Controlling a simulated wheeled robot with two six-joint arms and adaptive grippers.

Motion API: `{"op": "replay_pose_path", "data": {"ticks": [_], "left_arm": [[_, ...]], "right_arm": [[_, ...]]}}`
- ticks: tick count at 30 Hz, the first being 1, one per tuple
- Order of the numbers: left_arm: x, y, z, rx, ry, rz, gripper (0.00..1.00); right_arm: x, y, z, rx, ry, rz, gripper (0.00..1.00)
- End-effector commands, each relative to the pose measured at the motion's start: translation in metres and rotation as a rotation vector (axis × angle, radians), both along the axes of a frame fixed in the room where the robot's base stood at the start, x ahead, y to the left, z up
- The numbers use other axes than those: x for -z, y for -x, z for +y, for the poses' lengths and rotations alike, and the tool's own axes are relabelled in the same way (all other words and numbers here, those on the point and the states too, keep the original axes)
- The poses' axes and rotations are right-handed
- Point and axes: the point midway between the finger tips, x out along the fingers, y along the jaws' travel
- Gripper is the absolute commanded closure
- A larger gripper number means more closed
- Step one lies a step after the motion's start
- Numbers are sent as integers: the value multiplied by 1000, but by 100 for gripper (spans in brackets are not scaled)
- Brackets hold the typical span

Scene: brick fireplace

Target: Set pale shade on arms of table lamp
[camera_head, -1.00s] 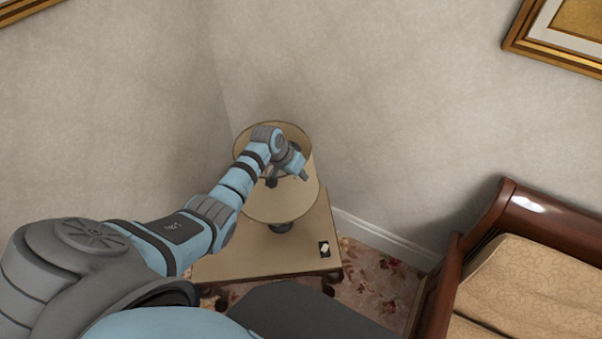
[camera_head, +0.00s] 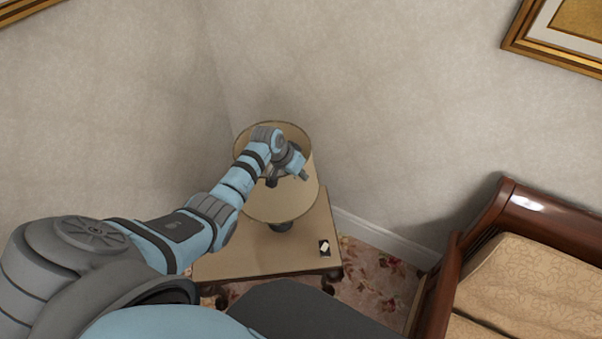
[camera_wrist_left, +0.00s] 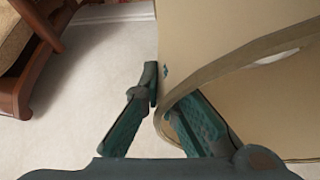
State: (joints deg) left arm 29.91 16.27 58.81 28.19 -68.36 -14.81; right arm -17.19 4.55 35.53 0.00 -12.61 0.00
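The pale shade (camera_head: 268,204) is a beige open drum above the small table at the corner, and it also fills the right of the left wrist view (camera_wrist_left: 215,30). The dark lamp base (camera_head: 281,227) shows just below it; the lamp's arms are hidden, so I cannot tell whether the shade rests on them. My left gripper (camera_head: 303,175) is at the shade's upper rim. In the left wrist view its fingers (camera_wrist_left: 160,98) straddle the shade's wall, one outside and one inside, and look closed on it. My right gripper is not in view.
The small wooden table (camera_head: 235,264) carries a dark plate with a white switch (camera_head: 324,248) near its right corner. A wooden-framed sofa (camera_head: 540,285) stands at the right. Walls meet close behind the lamp, and gold picture frames (camera_head: 560,35) hang above.

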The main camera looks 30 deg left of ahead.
Motion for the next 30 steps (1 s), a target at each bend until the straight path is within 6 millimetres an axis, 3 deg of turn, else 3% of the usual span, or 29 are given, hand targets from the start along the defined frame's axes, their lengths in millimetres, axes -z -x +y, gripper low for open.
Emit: {"op": "replay_pose_path", "data": {"ticks": [14, 19, 30], "left_arm": [[3, 0, 0, 0, 0, -1, 100], [3, 0, 0, 0, 0, -1, 72], [-1, 1, 1, -1, -1, -1, 72]], "right_arm": [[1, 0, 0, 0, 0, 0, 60], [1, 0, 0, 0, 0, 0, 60], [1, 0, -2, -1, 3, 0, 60]]}}
